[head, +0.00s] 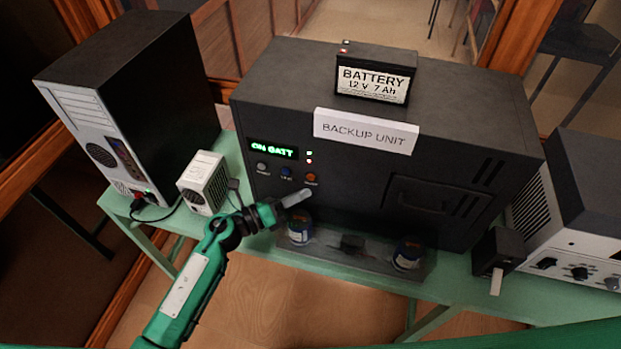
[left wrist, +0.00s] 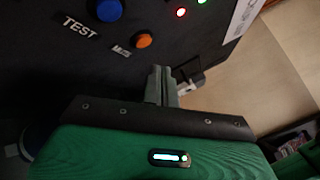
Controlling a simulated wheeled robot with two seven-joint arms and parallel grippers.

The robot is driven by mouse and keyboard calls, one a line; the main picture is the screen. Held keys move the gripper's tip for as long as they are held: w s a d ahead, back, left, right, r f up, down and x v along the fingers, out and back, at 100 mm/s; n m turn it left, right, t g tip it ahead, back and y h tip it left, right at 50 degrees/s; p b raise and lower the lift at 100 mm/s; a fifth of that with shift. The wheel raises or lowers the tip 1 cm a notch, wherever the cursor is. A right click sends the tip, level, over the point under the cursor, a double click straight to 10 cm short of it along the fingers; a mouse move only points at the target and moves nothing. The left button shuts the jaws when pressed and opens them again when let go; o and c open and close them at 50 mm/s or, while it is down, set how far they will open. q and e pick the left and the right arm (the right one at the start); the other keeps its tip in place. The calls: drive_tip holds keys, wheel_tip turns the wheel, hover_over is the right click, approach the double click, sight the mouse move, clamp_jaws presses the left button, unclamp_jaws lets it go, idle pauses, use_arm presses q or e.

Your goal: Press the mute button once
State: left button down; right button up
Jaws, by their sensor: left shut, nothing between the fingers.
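The mute button appears to be the orange round button (head: 311,177) on the front panel of the backup unit (head: 345,190); its small label is blurred. In the left wrist view the orange button (left wrist: 143,40) is above my fingertips, with its small label beside it. My left gripper (head: 303,193) is shut and empty, its tips just below the orange button in the head view. In the left wrist view the shut fingers (left wrist: 162,75) point toward the panel, with a gap seen between tips and button. I cannot tell whether they touch the panel. My right gripper is not in view.
A blue button (head: 286,171) marked TEST and a grey button (head: 262,166) sit left of the orange one. A lit display (head: 273,149) reads ON BATT. A small beige box (head: 204,182) stands left.

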use_arm(q)
drive_tip(key=shift+w+d, duration=0.3)
drive_tip(key=shift+w, duration=0.5)
drive_tip(key=shift+w, duration=0.1)
idle(1.4)
drive_tip(key=shift+w+d+b, duration=0.1)
drive_tip(key=shift+w+b, duration=0.2)
drive_tip(key=shift+b, duration=0.05)
drive_tip(key=shift+w+d, duration=0.15)
drive_tip(key=shift+w, duration=0.25)
idle(0.6)
drive_tip(key=shift+s, duration=0.15)
drive_tip(key=shift+s+a, duration=0.3)
drive_tip(key=shift+s, duration=0.4)
drive_tip(key=shift+s+a+p, duration=0.1)
drive_tip(key=shift+s+a, duration=0.15)
drive_tip(key=shift+s, duration=0.55)
drive_tip(key=shift+s+a+p, duration=0.15)
drive_tip(key=shift+s+a, duration=0.1)
drive_tip(key=shift+s, duration=0.5)
drive_tip(key=shift+s+a+p, duration=0.1)
drive_tip(key=shift+s+a, duration=0.15)
drive_tip(key=shift+s, duration=0.55)
